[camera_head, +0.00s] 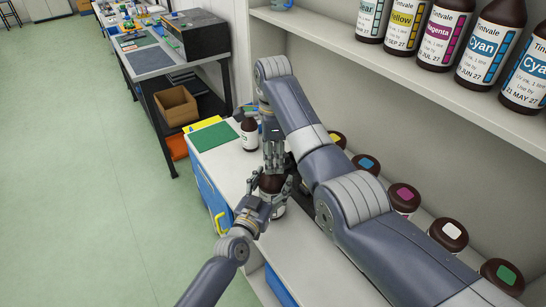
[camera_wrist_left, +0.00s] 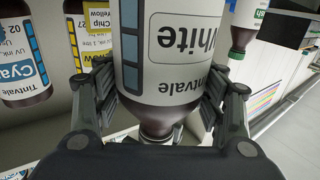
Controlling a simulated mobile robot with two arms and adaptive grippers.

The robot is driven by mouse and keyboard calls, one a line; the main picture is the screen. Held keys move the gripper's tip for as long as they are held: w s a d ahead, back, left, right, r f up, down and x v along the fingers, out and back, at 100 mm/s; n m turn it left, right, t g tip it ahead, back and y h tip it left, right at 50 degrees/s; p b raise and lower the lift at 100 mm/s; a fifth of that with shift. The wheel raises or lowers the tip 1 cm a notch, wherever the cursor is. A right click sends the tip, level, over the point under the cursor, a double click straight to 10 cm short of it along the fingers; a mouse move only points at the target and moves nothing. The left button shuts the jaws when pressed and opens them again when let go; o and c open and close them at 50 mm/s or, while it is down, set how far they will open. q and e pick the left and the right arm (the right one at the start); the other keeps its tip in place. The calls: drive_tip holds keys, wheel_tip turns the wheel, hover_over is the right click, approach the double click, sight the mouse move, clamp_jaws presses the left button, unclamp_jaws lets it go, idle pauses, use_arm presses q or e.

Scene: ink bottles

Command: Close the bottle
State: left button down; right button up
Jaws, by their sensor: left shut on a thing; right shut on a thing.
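The brown bottle (camera_head: 270,184) stands upright on the white worktop in the head view. In the left wrist view, where things appear upside down, its label (camera_wrist_left: 180,45) reads White. My left gripper (camera_head: 268,200) is shut around the bottle's body; its fingers also show on both sides of the bottle in the left wrist view (camera_wrist_left: 160,100). My right gripper (camera_head: 273,160) is shut just above the bottle, at its top. Its fingers hide what they hold, probably the cap. I cannot tell how the cap sits on the neck.
A row of bottles with coloured lid marks, such as magenta (camera_head: 404,198) and green (camera_head: 500,277), stands along the wall. Another brown bottle (camera_head: 249,134) stands by a green mat (camera_head: 214,137). Large ink bottles (camera_head: 444,35) line the shelf (camera_head: 400,80) above.

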drive_tip(key=m, duration=0.4)
drive_tip(key=o, duration=0.7)
drive_tip(key=shift+r, duration=2.25)
drive_tip(key=shift+c, duration=0.3)
